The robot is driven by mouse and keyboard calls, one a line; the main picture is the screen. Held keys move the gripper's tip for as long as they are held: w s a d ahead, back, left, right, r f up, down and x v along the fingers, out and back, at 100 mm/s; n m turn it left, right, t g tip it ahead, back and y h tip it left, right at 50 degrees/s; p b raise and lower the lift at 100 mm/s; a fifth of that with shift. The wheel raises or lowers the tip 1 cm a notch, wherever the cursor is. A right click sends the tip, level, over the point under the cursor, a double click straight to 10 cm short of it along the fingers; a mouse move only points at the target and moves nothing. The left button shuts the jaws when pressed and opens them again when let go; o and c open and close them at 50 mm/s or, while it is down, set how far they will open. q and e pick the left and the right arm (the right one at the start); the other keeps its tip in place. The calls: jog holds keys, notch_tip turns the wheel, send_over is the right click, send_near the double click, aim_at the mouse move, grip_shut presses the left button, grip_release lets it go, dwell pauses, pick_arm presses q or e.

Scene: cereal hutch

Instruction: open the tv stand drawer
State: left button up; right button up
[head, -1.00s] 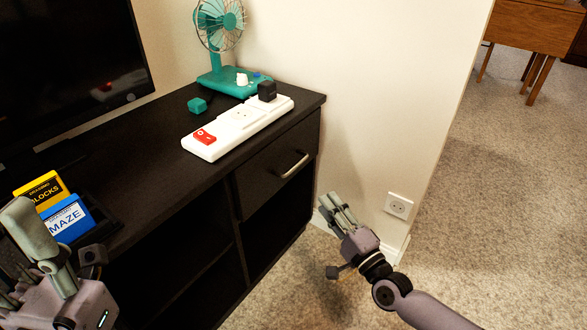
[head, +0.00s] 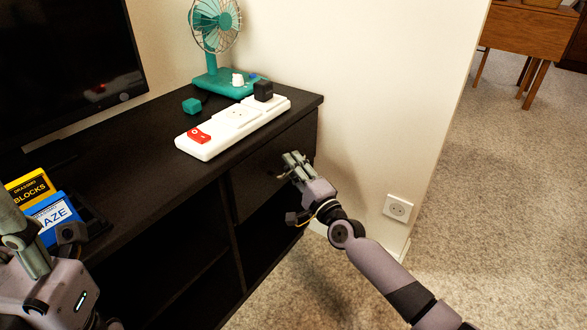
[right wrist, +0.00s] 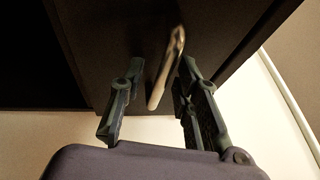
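The dark TV stand (head: 150,190) has a closed drawer (head: 250,185) at its right end, under the top. In the right wrist view the drawer's metal handle (right wrist: 168,68) lies between the fingers of my right gripper (right wrist: 160,85), which are open and apart from it on both sides. In the head view my right gripper (head: 292,165) is at the drawer front and covers most of the handle. My left gripper (head: 30,250) is at the lower left edge, partly cut off; its finger opening cannot be made out.
A wall with an outlet (head: 398,208) stands to the right. Carpet (head: 490,230) is clear.

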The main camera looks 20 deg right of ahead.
grip_shut()
dwell(0.3)
dwell(0.6)
